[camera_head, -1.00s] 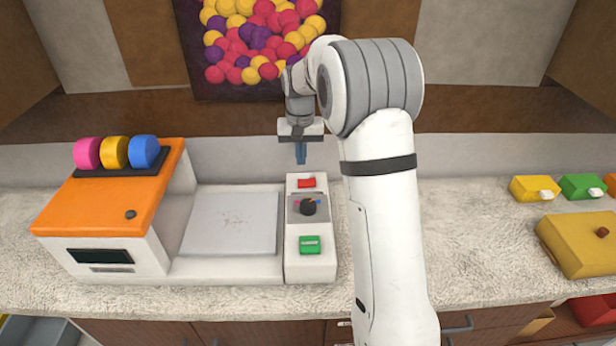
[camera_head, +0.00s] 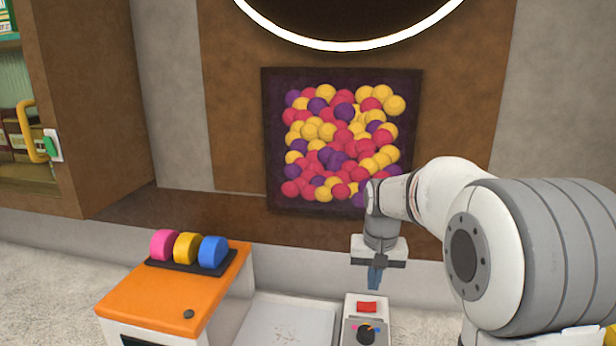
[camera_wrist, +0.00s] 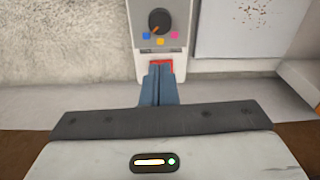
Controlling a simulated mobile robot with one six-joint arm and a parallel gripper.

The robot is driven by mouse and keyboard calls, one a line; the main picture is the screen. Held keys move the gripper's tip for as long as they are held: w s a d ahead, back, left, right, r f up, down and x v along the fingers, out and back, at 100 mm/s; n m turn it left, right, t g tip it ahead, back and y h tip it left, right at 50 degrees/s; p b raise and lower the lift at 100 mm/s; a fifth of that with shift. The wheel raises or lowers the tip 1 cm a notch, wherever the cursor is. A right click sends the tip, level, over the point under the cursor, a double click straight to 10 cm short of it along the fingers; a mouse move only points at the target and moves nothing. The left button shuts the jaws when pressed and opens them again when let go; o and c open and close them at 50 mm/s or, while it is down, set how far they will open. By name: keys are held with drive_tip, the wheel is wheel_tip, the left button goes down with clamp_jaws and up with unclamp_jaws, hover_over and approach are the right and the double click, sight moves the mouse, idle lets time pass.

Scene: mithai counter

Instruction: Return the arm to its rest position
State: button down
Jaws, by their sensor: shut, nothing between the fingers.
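My gripper (camera_head: 375,279) points straight down above the control panel (camera_head: 354,304) of the orange and white machine, with its blue fingers together and nothing between them. In the wrist view the gripper's fingers (camera_wrist: 159,84) reach toward the red button (camera_wrist: 160,66) and overlap it in the picture. In the head view the red button (camera_head: 367,307) shows just below the fingertips, with a gap between. My arm is bent, its large grey and white joint at the right of the head view.
The machine's orange top (camera_head: 170,292) carries pink, yellow and blue knobs (camera_head: 186,249). A flat pale plate (camera_head: 287,322) lies beside the panel with its black dial (camera_head: 366,334). A picture of coloured balls (camera_head: 342,140) hangs behind. A cabinet with a yellow handle (camera_head: 32,130) stands left.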

drive_tip(key=s+n+t, duration=0.1)
drive_tip(key=s+t, duration=0.1)
drive_tip(key=s, duration=2.2)
drive_tip(key=shift+s+r+n, duration=0.2)
drive_tip(key=shift+r+n, duration=0.05)
drive_tip(key=shift+n, duration=0.05)
drive_tip(key=c, duration=2.1)
unclamp_jaws()
drive_tip(key=shift+d, duration=0.1)
